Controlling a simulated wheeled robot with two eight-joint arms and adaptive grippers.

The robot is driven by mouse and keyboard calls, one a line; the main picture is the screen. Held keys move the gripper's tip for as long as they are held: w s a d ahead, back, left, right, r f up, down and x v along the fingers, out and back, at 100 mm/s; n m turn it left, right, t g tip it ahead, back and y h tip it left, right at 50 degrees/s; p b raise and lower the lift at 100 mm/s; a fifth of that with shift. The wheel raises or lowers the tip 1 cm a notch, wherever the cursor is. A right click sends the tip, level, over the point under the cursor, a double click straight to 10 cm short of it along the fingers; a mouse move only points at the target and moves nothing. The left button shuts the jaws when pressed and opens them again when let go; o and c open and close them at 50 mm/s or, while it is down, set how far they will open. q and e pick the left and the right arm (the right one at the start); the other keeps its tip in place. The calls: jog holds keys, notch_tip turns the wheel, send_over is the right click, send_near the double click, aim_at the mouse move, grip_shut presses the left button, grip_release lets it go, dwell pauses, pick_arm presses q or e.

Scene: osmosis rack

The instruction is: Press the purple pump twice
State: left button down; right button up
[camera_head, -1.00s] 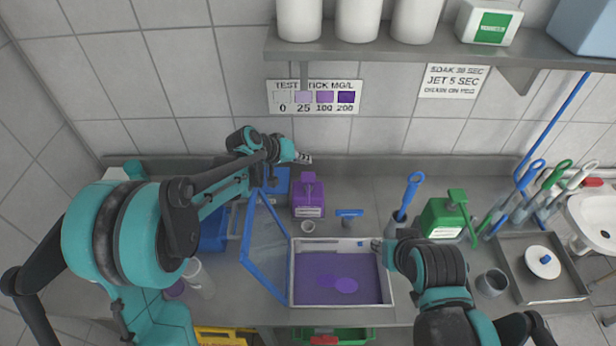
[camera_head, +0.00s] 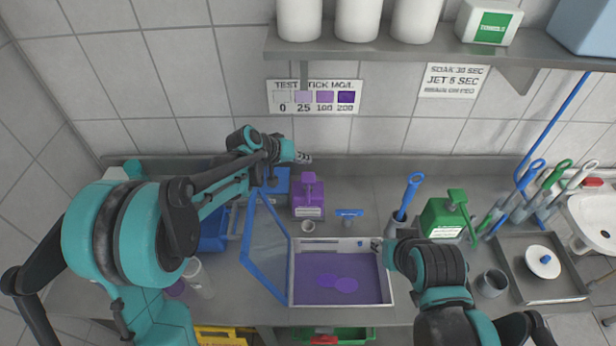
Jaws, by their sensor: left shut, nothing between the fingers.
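The purple pump (camera_head: 308,180) tops a purple bottle (camera_head: 308,204) with a white label, standing upright at the back of the counter. My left gripper (camera_head: 306,158) is shut and empty. In the picture it lies just above the pump head; I see no contact, and its height over the pump is hard to judge. My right gripper (camera_head: 377,244) is at the right edge of the open white tray, small and partly hidden by my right arm. Whether its fingers are open or shut does not show.
The white tray (camera_head: 391,285) holds purple liquid, its blue-framed lid (camera_head: 264,250) raised at left. A green pump bottle (camera_head: 442,217), a blue-handled brush (camera_head: 410,196) and a grey cup (camera_head: 491,283) stand at right. A shelf (camera_head: 400,48) with white containers overhangs the back.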

aim_at(307, 179)
dwell(0.4)
pick_arm(q)
jog(key=m, duration=0.2)
jog(key=r+m+y, duration=0.1)
jog(key=shift+d+m+p, duration=0.2)
jog(key=shift+m+p, duration=0.15)
jog(key=shift+m, duration=0.05)
jog(key=r+m, duration=0.1)
jog(key=m, duration=0.2)
jog(key=r+m+t+y, duration=0.1)
jog(key=m, duration=0.2)
jog(key=r+m+t+y+p, duration=0.1)
jog(key=m, duration=0.2)
jog(key=shift+s+d+r+m, duration=0.15)
jog(key=shift+d+m, duration=0.15)
notch_tip(307, 179, down, 9)
jog(key=b, duration=0.6)
jog(key=shift+r+b, duration=0.1)
jog(key=shift+b, duration=0.2)
jog(key=shift+f+b, duration=0.4)
jog(key=shift+f, duration=0.05)
